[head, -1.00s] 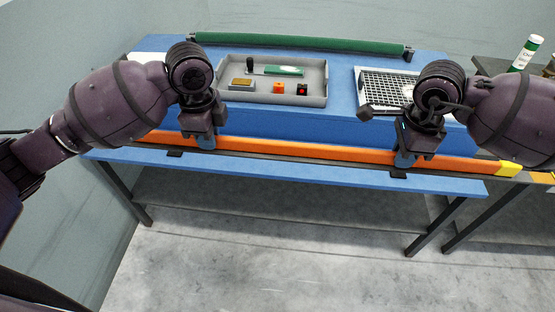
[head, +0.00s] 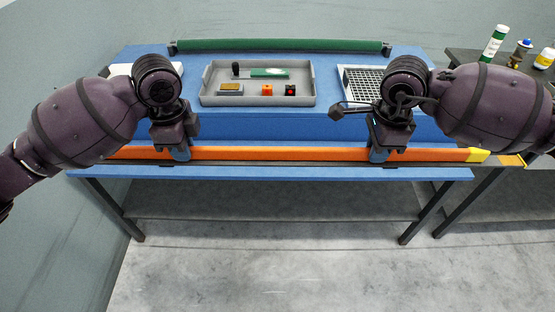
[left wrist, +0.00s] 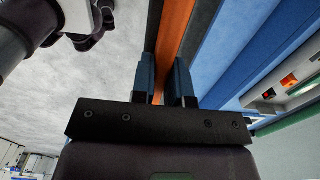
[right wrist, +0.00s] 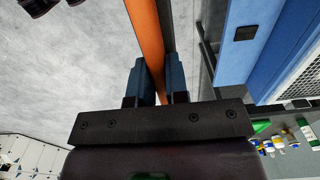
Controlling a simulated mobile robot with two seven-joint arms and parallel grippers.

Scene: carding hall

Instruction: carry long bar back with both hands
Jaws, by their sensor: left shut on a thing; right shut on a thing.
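The long orange bar (head: 280,153) with a yellow right end (head: 478,155) runs level across the picture, along the front of the blue bench. My left gripper (head: 178,153) is shut on its left part, and my right gripper (head: 380,155) is shut on its right part. In the left wrist view the bar (left wrist: 173,40) passes between the blue fingers (left wrist: 164,85). In the right wrist view the bar (right wrist: 148,40) also lies between the fingers (right wrist: 155,85). The bar's left end is partly covered by my left arm. I cannot tell how high it is above the ledge.
The blue bench (head: 270,125) has a lower front ledge (head: 280,174). On top are a grey tray (head: 207,97) with small items, a white grid tray (head: 362,82) and a green roller (head: 280,45). A dark side table (head: 465,57) with bottles stands right. The floor in front is clear.

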